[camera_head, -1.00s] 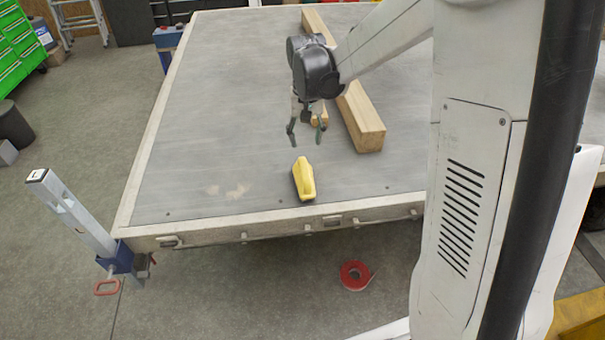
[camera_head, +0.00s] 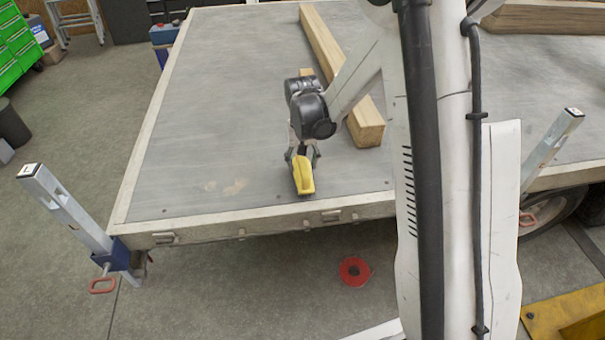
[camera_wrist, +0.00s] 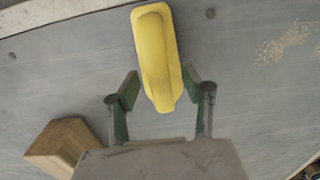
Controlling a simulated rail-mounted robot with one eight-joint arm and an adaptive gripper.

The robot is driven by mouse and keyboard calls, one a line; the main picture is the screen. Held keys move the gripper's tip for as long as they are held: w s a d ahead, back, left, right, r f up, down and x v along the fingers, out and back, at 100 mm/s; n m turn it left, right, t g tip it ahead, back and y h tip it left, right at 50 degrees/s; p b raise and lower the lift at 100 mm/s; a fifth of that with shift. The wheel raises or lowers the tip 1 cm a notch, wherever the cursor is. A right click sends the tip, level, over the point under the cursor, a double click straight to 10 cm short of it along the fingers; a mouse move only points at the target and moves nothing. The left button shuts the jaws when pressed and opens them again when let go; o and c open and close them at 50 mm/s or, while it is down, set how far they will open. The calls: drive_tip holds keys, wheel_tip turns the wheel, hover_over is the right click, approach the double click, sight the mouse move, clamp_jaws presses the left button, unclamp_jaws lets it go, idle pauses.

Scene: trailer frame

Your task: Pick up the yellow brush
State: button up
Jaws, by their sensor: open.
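The yellow brush (camera_head: 303,177) lies on the grey trailer deck near its front edge, yellow side up with a dark underside. My gripper (camera_head: 302,155) is just behind it in the head view, low over the deck. In the wrist view the brush (camera_wrist: 155,55) points down between my gripper's two green-padded fingers (camera_wrist: 158,88). The fingers are open, one on each side of the brush's near end. A gap shows on the left; the right finger looks very close to the brush, and I cannot tell whether it touches.
A long wooden beam (camera_head: 343,75) lies on the deck to the right of my gripper. A wood block end (camera_wrist: 60,146) shows at lower left in the wrist view. The deck (camera_head: 220,110) left of the brush is clear. A red tape roll (camera_head: 354,271) is on the floor.

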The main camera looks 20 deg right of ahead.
drive_tip(key=shift+f, duration=0.4)
clamp_jaws()
drive_tip(key=shift+r, duration=0.1)
drive_tip(key=shift+r, duration=0.45)
drive_tip(key=r, duration=0.2)
drive_tip(key=a+r+p, duration=0.1)
drive_tip(key=r, duration=0.1)
drive_tip(key=shift+s, duration=0.35)
drive_tip(key=s+a+r, duration=0.6)
drive_tip(key=a, duration=0.2)
drive_tip(key=shift+s+a+p, duration=0.15)
drive_tip(key=shift+s+p, duration=0.05)
drive_tip(key=shift+p, duration=0.2)
